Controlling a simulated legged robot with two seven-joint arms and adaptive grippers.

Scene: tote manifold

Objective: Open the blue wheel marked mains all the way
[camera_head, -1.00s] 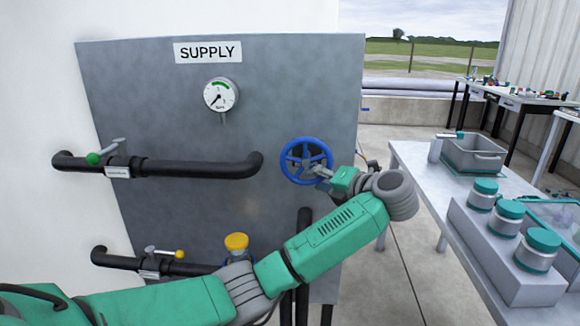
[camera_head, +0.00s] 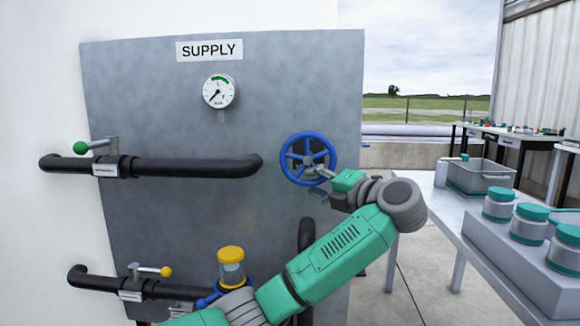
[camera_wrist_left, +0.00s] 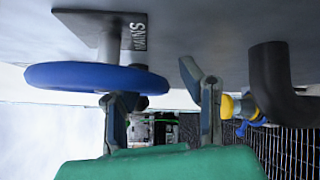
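The blue wheel (camera_head: 288,147) is mounted upright at the right side of the grey supply panel. In the left wrist view the wheel (camera_wrist_left: 75,76) is seen nearly edge-on, below a white-lettered MAINS label (camera_wrist_left: 138,36). My left gripper (camera_head: 322,184) is at the wheel's lower right rim. In the wrist view its two fingers (camera_wrist_left: 163,90) stand apart, one overlapping the wheel's rim and the other to the right of it. The rim's right end shows between them, but I cannot tell whether either finger touches. My right gripper is not in view.
A gauge (camera_head: 219,92) sits under the SUPPLY sign. Black pipes (camera_head: 190,168) carry a green-knobbed valve (camera_head: 81,147) and a yellow-knobbed valve (camera_head: 165,271). A yellow-capped fitting (camera_head: 231,254) is beside my forearm. A table with a grey tote (camera_head: 480,179) and lidded jars stands right.

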